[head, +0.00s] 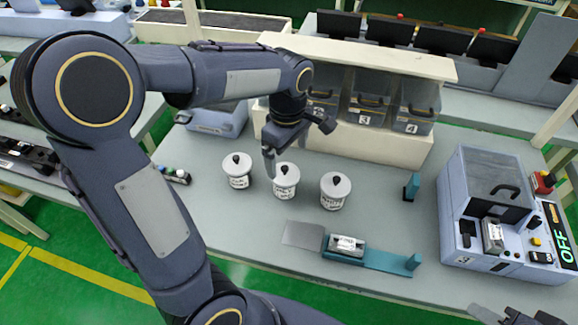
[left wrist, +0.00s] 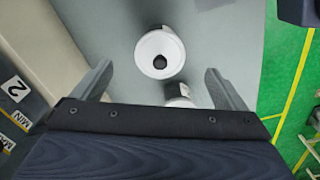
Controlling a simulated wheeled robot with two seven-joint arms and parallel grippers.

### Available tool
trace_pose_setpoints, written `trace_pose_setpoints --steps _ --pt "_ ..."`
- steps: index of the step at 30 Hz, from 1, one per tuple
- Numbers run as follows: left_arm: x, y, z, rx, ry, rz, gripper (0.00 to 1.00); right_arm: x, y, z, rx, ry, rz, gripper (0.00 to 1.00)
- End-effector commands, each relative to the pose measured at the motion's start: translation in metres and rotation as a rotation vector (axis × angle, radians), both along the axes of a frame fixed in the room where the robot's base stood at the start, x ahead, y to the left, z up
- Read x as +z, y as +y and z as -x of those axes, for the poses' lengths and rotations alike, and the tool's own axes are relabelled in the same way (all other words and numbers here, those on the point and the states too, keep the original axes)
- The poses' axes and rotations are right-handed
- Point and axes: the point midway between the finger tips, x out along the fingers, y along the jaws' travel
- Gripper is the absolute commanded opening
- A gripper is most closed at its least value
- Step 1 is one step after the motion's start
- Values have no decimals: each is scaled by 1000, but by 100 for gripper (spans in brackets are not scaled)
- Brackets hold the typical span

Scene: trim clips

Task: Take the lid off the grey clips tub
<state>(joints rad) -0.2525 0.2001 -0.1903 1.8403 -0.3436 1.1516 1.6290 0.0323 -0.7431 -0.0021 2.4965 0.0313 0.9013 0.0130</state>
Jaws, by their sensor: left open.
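Three white tubs with pale grey-white lids and black knobs stand in a row on the table: a left tub (head: 238,172), a middle tub (head: 286,182) and a right tub (head: 335,192). Their labels are too small to read, so I cannot tell which is the grey clips tub. My left gripper (head: 269,158) is open and empty, by the middle tub at its upper left. In the left wrist view, one round lid (left wrist: 152,42) with its black knob shows beyond the gap between the spread fingers (left wrist: 158,80). Another tub (left wrist: 178,92) is partly hidden by the gripper body. My right gripper (head: 510,316) is cut off at the bottom right.
A white rack (head: 385,148) with numbered grey bins stands behind the tubs. A teal fixture (head: 385,259) holding a labelled part lies in front. A machine (head: 500,215) reading OFF stands at right. Small coloured items (head: 176,175) lie at left.

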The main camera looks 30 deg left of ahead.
Motion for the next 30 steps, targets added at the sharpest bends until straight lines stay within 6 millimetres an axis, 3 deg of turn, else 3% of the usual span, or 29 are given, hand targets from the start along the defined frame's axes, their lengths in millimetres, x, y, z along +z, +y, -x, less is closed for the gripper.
trace_pose_setpoints --steps 11,20,30 --pt "-51 -4 2 1 4 0 94 8 0 0 0 0 0 36" --pt "-56 -4 2 0 -1 1 94 7 0 0 0 0 0 36" --pt "-56 -4 2 -1 -1 1 50 8 0 0 0 0 0 36"
